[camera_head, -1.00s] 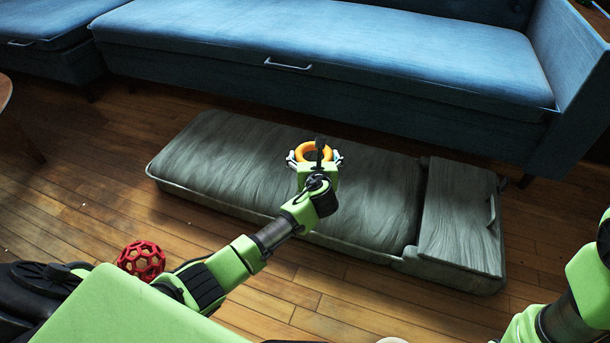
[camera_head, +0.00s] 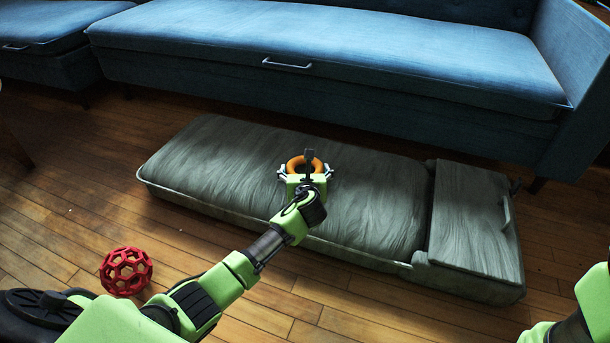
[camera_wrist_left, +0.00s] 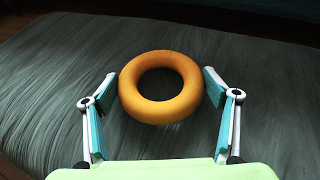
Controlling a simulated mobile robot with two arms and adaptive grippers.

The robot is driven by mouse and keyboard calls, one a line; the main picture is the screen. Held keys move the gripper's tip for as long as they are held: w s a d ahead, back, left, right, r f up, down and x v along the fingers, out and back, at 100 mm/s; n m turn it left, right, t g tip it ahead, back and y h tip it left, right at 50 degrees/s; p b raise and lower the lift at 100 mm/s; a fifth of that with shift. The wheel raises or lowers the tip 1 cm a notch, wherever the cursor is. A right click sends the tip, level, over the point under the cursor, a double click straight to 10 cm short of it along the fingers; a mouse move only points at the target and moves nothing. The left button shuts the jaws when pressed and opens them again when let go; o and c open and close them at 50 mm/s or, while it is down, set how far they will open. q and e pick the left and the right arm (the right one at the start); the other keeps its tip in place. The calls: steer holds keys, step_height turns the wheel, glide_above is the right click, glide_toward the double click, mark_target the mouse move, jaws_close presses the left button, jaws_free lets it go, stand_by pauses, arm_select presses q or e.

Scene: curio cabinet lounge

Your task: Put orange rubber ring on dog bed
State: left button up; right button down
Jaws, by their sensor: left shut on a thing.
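The orange rubber ring (camera_head: 294,163) is between the fingers of my left gripper (camera_head: 305,168), over the middle of the grey dog bed (camera_head: 215,165). In the left wrist view the ring (camera_wrist_left: 160,113) lies flat, its sides against the fingertips of my left gripper (camera_wrist_left: 161,85). The bed's fabric (camera_wrist_left: 55,65) fills the area below and around it. I cannot tell whether the ring touches the bed or hangs just above it. My right gripper is out of view; only part of my right arm shows at the right edge.
A red openwork ball (camera_head: 126,271) lies on the wooden floor (camera_head: 60,215) at the lower left. A raised grey bolster (camera_head: 475,220) forms the bed's right end. A long blue sofa (camera_head: 330,60) stands behind the bed. The bed's top left of the ring is clear.

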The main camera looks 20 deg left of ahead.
arm_select(q)
steer(key=o, duration=1.2)
steer(key=shift+s+d+r+p, duration=0.1)
steer(key=shift+s+r+p, duration=0.05)
steer(key=shift+r+p, duration=0.15)
steer(key=p+v, duration=0.7)
steer(key=v, duration=0.2)
steer(key=shift+s+d, duration=0.1)
steer(key=shift+s, duration=0.1)
steer(key=shift+s+d+r+p, duration=0.25)
steer(key=shift+s+p, duration=0.1)
steer(key=shift+s, duration=0.1)
steer(key=shift+s+d+r, duration=0.1)
steer(key=shift+s+d, duration=0.05)
steer(key=shift+s, duration=0.3)
